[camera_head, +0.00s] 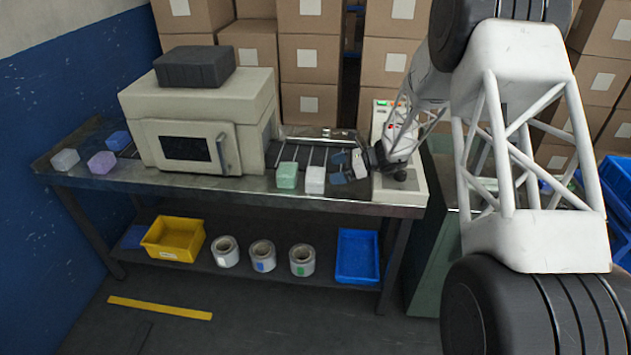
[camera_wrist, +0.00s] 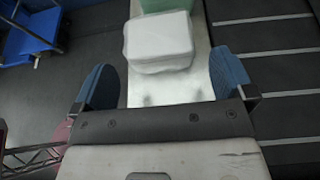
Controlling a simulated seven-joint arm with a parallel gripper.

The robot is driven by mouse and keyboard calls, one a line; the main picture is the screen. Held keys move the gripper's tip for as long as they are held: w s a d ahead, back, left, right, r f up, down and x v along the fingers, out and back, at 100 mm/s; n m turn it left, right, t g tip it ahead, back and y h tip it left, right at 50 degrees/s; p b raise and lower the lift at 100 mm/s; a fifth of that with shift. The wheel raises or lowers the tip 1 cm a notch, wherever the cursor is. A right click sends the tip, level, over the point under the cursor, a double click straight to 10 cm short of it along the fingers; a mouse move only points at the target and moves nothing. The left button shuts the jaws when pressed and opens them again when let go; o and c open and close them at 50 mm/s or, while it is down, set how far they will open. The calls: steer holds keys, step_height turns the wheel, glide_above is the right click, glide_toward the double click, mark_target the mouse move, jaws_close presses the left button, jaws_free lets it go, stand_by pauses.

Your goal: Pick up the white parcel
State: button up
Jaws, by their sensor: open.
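The white parcel (camera_head: 315,179) sits at the front edge of the steel bench, to the right of a green parcel (camera_head: 287,175). In the wrist view the white parcel (camera_wrist: 158,42) is straight ahead, a rounded block, with part of the green parcel (camera_wrist: 166,5) behind it. My gripper (camera_head: 345,172) is just right of the white parcel, at about its height. In the wrist view my gripper (camera_wrist: 163,85) is open, with blue fingertips to either side and nothing between them. The white parcel lies beyond the fingertips, apart from them.
The wrapper machine (camera_head: 198,125) stands on the bench, left of the parcels. White, purple and blue parcels lie at the bench's left end. A control box (camera_head: 402,186) is at the right end. Rollers (camera_head: 302,152) lie behind the green and white parcels. Bins and rolls fill the lower shelf.

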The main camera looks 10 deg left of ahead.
mark_target(316, 174)
steer(key=shift+x, duration=1.25)
steer(key=shift+a+f, duration=0.1)
steer(key=shift+x, duration=2.5)
steer(key=shift+s, duration=0.2)
steer(key=shift+c, duration=0.2)
steer(key=c, duration=0.8)
